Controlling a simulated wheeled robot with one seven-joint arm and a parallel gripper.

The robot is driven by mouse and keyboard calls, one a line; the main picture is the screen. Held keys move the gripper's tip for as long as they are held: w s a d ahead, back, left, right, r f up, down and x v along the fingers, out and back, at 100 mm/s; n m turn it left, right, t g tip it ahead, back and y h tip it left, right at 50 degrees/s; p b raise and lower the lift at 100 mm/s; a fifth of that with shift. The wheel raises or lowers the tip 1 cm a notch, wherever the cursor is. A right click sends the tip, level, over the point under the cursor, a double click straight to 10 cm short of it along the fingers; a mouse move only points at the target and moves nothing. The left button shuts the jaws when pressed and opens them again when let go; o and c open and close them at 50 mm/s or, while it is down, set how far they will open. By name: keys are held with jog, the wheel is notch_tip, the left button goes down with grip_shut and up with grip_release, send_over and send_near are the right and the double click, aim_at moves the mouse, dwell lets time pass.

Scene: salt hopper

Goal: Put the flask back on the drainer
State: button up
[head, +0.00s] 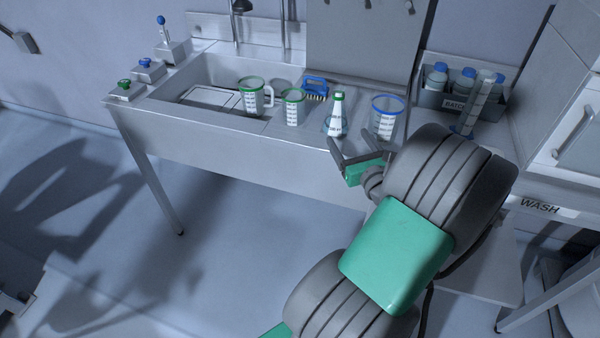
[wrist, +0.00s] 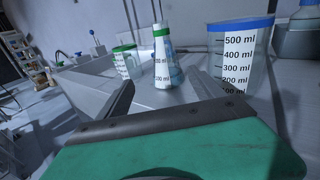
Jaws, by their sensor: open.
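The flask (head: 337,118) is a clear conical vessel with a green band at its neck. It stands upright on the drainer (head: 268,129), the ledge to the right of the sink basin. In the wrist view the flask (wrist: 164,62) is ahead of my gripper, roughly between the two fingers and beyond them. My gripper (head: 354,148) is open and empty, in front of the sink's front edge, just short of the flask. The wrist view also shows its fingers (wrist: 160,95) spread apart.
A blue-rimmed beaker (head: 386,116) stands close to the flask's right. A green-rimmed beaker (head: 293,106) and a green-rimmed jug (head: 252,96) stand to its left. A blue brush (head: 315,87) lies behind. A measuring cylinder (head: 479,106) and a bottle crate (head: 446,101) are further right.

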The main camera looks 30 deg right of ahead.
jog(key=w+a+f+n+g+y, duration=0.2)
jog(key=w+a+n+y, duration=0.15)
jog(key=a+n, duration=0.5)
jog(key=w+a+f+n+g+y, duration=0.2)
jog(key=w+a+f+n+y, duration=0.15)
jog(key=a+n, duration=0.45)
jog(key=s+a+f+n+g+y, duration=0.1)
jog(key=s+a+f+n+g, duration=0.15)
jog(key=a+n+g, duration=0.55)
jog(key=s+a+r+n+g+h, duration=0.2)
jog(key=s+a+n, duration=0.5)
jog(key=s+n, duration=0.5)
jog(key=shift+r+n+h, duration=0.4)
jog(key=shift+r+n, duration=0.1)
jog(key=shift+n, duration=0.75)
